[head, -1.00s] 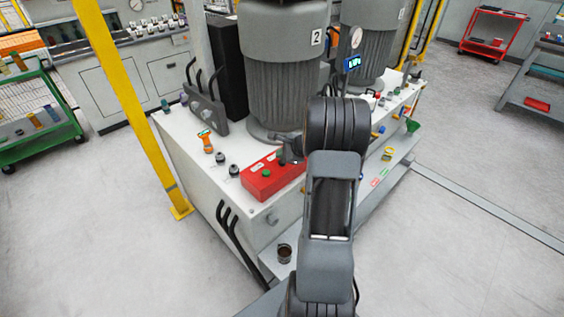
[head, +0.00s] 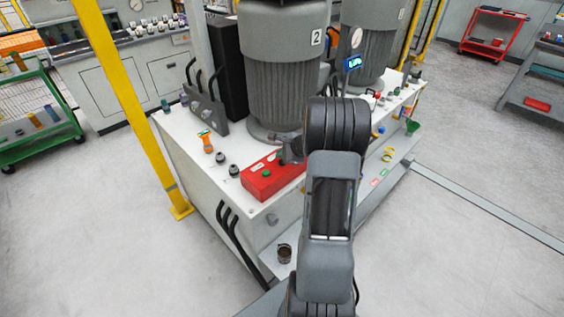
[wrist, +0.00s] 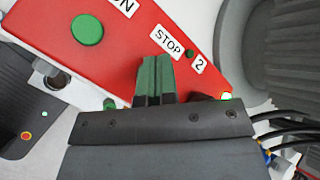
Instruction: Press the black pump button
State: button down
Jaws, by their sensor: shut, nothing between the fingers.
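The red control box (head: 262,183) sits on the front corner of the white pump unit, before the motor marked 2. It fills much of the wrist view (wrist: 60,45), with a large green button (wrist: 88,30) by a partly cut-off label ending in N. A STOP label (wrist: 167,41) and a 2 label lie further right. My gripper (wrist: 155,62) is shut and empty, its green fingertips together over the box beside the STOP label. In the head view my gripper (head: 290,160) is low over the box's right part. I cannot make out the black button; the gripper may hide it.
The grey motor (head: 283,70) stands close behind the box. Black knobs (head: 234,170) and an orange-handled valve (head: 207,142) are to its left. Black hoses (head: 235,240) run down the front. A yellow post (head: 130,110) stands at left. Open floor lies around the unit.

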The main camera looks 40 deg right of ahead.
jog(key=shift+f+b, duration=0.2)
jog(key=shift+b, duration=0.1)
jog(key=shift+f+b, duration=0.25)
jog(key=shift+b, duration=0.05)
jog(key=shift+f+b, duration=0.5)
dwell(0.9)
jog(key=shift+r, duration=0.15)
jog(key=shift+r+p, duration=0.6)
jog(key=shift+r, duration=0.2)
jog(key=shift+r+p, duration=1.85)
jog(key=shift+r, duration=0.7)
